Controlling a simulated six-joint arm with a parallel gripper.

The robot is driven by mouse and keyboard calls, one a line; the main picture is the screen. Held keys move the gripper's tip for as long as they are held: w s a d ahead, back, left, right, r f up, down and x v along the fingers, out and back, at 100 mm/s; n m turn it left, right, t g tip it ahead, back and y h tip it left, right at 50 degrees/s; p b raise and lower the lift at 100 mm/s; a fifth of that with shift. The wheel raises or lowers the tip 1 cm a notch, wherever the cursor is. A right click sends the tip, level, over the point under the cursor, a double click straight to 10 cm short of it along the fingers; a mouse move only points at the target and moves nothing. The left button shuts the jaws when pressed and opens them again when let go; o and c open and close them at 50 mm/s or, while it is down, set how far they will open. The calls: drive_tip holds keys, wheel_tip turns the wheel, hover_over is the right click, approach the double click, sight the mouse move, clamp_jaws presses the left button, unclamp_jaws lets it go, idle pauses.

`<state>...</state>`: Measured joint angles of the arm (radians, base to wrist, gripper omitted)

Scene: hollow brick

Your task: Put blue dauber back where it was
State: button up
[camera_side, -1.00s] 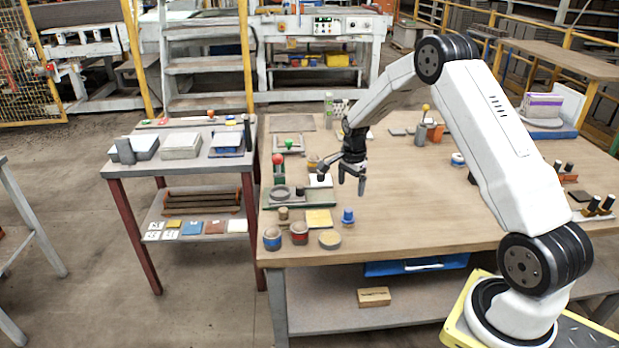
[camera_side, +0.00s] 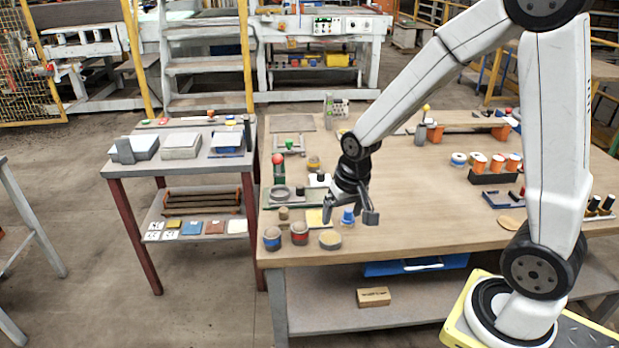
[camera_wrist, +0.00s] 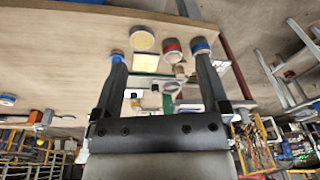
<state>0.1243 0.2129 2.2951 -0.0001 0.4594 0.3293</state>
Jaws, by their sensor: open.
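The blue dauber (camera_side: 348,214) stands upright on the table near its front left part, right of a yellow pad (camera_side: 318,217). My gripper (camera_side: 349,218) is open and empty, tilted downward. In the side view its fingers appear on either side of the dauber, which is not gripped. In the wrist view the dauber (camera_wrist: 117,53) shows just beyond the left fingertip, partly hidden by it. The space between the fingers (camera_wrist: 160,58) shows the pad (camera_wrist: 146,64) beyond.
A blue-banded can (camera_side: 272,238), a red-banded can (camera_side: 299,233) and a round yellow-topped container (camera_side: 330,239) stand by the front edge. A green-based fixture (camera_side: 284,194) is behind. The table's middle is clear.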

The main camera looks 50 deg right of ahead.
drive_tip(key=s+a+n, duration=0.4)
drive_tip(key=s+n, duration=0.1)
drive_tip(key=s, duration=0.1)
drive_tip(key=shift+s+a+r+t, duration=0.2)
drive_tip(key=shift+s+t, duration=0.1)
drive_tip(key=shift+s, duration=0.1)
